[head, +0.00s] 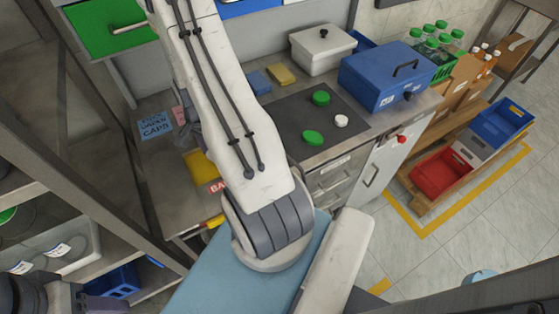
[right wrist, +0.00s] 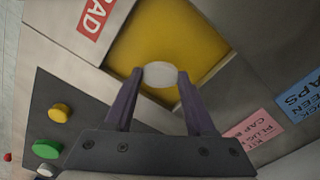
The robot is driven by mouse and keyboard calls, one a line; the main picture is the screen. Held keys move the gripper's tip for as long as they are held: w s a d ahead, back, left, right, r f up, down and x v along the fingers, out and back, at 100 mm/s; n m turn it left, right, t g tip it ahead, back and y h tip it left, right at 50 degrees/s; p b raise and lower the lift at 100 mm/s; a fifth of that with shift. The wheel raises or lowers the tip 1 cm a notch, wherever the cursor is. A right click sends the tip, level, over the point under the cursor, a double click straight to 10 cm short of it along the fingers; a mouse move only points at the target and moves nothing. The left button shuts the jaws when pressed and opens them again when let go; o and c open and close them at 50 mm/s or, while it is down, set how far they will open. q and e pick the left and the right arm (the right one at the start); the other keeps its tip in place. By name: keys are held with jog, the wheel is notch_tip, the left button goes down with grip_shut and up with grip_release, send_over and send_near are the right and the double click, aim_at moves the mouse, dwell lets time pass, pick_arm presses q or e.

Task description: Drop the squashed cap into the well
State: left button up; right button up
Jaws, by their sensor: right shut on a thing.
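My right gripper (right wrist: 160,78) is shut on a pale white cap (right wrist: 158,74), held between the two fingertips in the right wrist view. The cap looks oval from here. Behind it in that view is the yellow well (right wrist: 178,28), with a red BAD label (right wrist: 95,17) on the edge beside it. The cap appears in front of the well's near part; the height between them is hard to judge. In the head view the yellow well (head: 200,169) shows left of my large white arm, which hides most of the gripper and the cap. My left gripper is not in view.
A blue box (head: 385,85) and a white lidded box (head: 320,55) stand behind. A blue sign (head: 155,125) lies left.

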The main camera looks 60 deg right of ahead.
jog(key=o, duration=1.4)
jog(key=shift+c, duration=0.2)
notch_tip(320, 180, up, 10)
jog(key=shift+r+b, duration=0.25)
jog(key=shift+b, duration=0.05)
